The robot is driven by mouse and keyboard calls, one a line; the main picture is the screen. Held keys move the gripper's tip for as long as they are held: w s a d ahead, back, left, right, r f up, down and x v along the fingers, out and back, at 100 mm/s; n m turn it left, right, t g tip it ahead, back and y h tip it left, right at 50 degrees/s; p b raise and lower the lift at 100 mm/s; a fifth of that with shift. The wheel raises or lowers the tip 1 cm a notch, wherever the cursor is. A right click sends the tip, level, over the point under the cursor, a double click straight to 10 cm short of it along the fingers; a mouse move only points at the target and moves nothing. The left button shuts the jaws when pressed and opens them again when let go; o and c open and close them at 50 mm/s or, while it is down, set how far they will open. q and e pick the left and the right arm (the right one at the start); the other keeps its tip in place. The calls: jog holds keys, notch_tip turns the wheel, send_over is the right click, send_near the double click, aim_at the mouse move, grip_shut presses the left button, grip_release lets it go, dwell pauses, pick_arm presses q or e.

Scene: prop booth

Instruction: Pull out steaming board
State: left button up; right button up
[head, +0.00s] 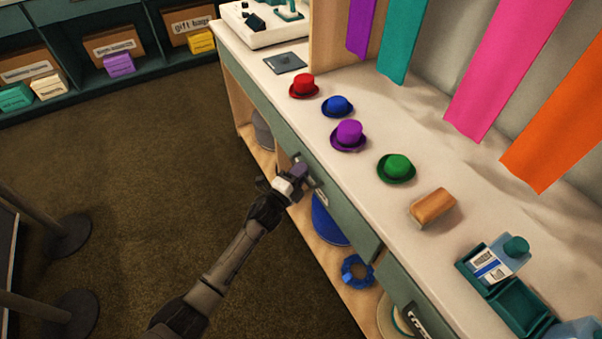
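A long white-topped counter (385,215) runs diagonally through the head view, with green front panels (345,222) under its top edge. No part is clearly marked as the steaming board; I cannot tell which panel belongs to it. My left gripper (302,172) is at the front of the counter, against a dark handle (319,193) on the green panel. Its fingers overlap the handle area, and I cannot tell whether they are closed around it. My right gripper is not in view.
Red (304,85), blue (337,105), purple (348,134) and green (397,167) hats and a tan block (433,207) stand on the counter. A green tray (520,305) is at lower right. Stanchion bases (65,236) stand on the left; the floor between is clear.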

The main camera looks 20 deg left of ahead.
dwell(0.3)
pick_arm(q)
grip_shut()
dwell(0.3)
